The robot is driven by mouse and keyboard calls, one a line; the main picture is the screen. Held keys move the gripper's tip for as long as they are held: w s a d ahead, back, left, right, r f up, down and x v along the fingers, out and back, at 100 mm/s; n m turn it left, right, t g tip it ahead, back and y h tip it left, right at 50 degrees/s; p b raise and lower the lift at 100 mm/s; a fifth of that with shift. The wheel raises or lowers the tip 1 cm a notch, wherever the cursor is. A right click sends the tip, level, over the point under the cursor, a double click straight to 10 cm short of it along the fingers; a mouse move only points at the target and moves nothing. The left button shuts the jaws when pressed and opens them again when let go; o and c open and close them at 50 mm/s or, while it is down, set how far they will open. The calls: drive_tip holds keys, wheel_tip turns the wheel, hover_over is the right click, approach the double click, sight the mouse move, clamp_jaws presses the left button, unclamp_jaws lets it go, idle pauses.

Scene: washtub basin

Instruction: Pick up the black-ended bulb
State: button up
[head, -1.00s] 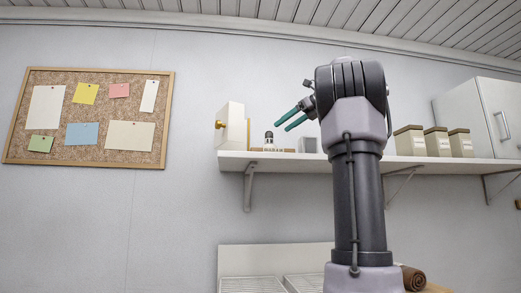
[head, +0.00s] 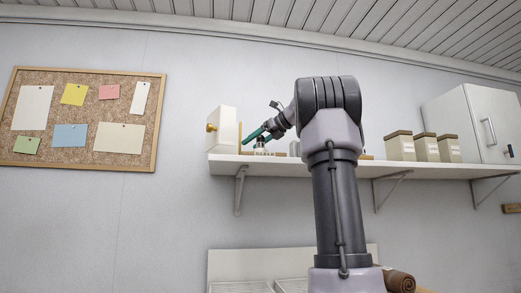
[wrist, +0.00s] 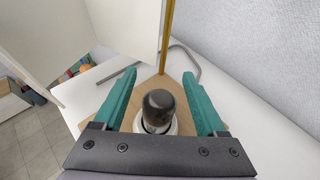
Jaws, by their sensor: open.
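The black-ended bulb (wrist: 158,108) stands upright in the wrist view, its dark rounded end toward the camera and a pale ring-like part around its lower end. It sits over a tan wooden board on the white shelf. My gripper (wrist: 160,92) is open, with one teal finger on each side of the bulb and a gap on both sides. In the head view my gripper (head: 256,137) is at the left part of the shelf. There the bulb is mostly hidden by the fingers, and a small clear glass shape shows just below them.
The white shelf (head: 300,167) runs along the wall. A white box with a brass knob (head: 221,130) stands at its left end. A thin yellow-brown upright edge (wrist: 167,35) and a grey bent rod (wrist: 187,60) are just beyond the bulb. Lidded canisters (head: 425,149) stand to the right.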

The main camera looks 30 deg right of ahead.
drive_tip(key=shift+c, duration=0.3)
clamp_jaws()
